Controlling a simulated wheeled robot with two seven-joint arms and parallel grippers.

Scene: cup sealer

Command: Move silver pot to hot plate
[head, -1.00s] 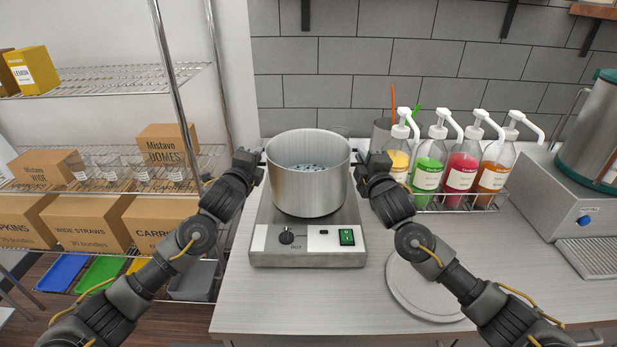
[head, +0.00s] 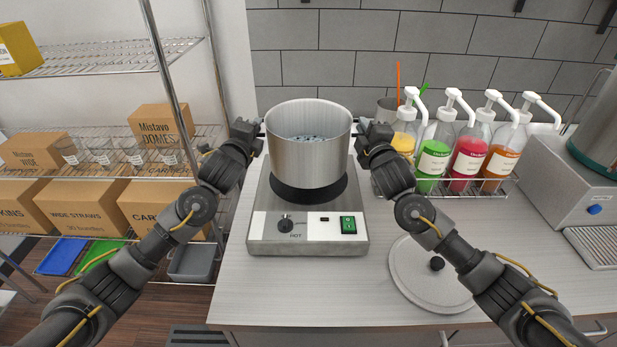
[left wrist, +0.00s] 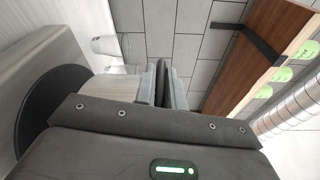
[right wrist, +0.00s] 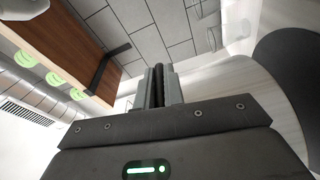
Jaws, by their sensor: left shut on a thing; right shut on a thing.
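The silver pot (head: 308,152) is upright above the hot plate (head: 267,238) in the head view, with something dark and speckled inside. Its base is above the black round heating surface (head: 308,196), whose front part shows below it; they look apart. My left gripper (head: 260,130) is shut on the pot's left handle. My right gripper (head: 356,129) is shut on the right handle. The handles are mostly hidden by the fingers. The closed fingers show in the left wrist view (left wrist: 160,84) and the right wrist view (right wrist: 159,86).
A rack of pump bottles (head: 445,190) stands close to my right gripper. A round grey lid (head: 415,280) with a black knob lies on the counter (head: 300,295) under my right arm. A wire shelf with boxes (head: 88,207) is on the left.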

